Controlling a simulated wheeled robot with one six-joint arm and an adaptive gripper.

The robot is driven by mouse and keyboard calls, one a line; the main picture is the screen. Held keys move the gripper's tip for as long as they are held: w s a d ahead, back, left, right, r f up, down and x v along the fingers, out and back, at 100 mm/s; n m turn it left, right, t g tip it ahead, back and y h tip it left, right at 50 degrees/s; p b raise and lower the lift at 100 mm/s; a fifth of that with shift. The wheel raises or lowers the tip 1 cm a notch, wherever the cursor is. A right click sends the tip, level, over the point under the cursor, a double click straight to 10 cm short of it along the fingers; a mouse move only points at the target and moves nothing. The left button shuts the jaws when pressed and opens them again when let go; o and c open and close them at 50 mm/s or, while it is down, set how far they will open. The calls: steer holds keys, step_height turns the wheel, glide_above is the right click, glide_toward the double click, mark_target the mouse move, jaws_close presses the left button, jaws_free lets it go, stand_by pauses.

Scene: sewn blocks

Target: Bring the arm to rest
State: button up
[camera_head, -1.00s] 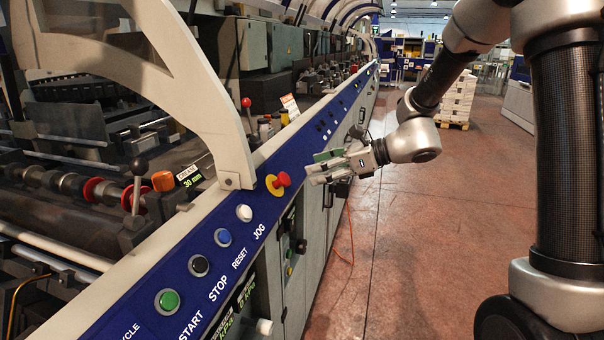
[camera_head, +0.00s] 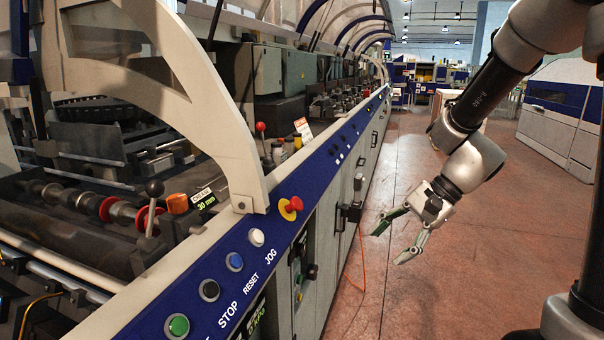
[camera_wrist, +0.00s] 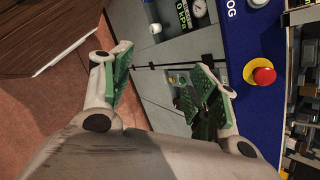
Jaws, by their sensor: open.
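My gripper (camera_head: 391,241) hangs in the air in the head view, to the right of the machine's front, over the reddish floor. Its two fingers with green pads are spread wide and nothing is between them. In the wrist view my gripper (camera_wrist: 165,85) also shows open and empty, with the machine's front panels behind it. My arm comes down from the upper right in the head view, with the wrist bent downward. The fingers appear clear of the machine.
The long machine (camera_head: 330,250) with a blue control panel fills the left. It carries a red emergency button (camera_head: 294,204), also in the wrist view (camera_wrist: 264,76). An orange cable (camera_head: 362,262) hangs by its front. The floor (camera_head: 470,250) at right is open.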

steer(key=s+d+r+n+t+h, duration=0.2)
steer(key=s+d+r+n+h, duration=0.2)
steer(key=s+d, duration=0.3)
steer(key=s+d+r+n+t+h, duration=0.2)
steer(key=s+d+r+n+h, duration=0.2)
steer(key=d, duration=0.5)
step_height(320, 180, up, 3)
steer(key=s+n, duration=0.2)
steer(key=shift+s+d+t, duration=0.3)
steer(key=shift+s+d, duration=0.05)
steer(key=shift+s, duration=0.05)
steer(key=shift+c, duration=0.2)
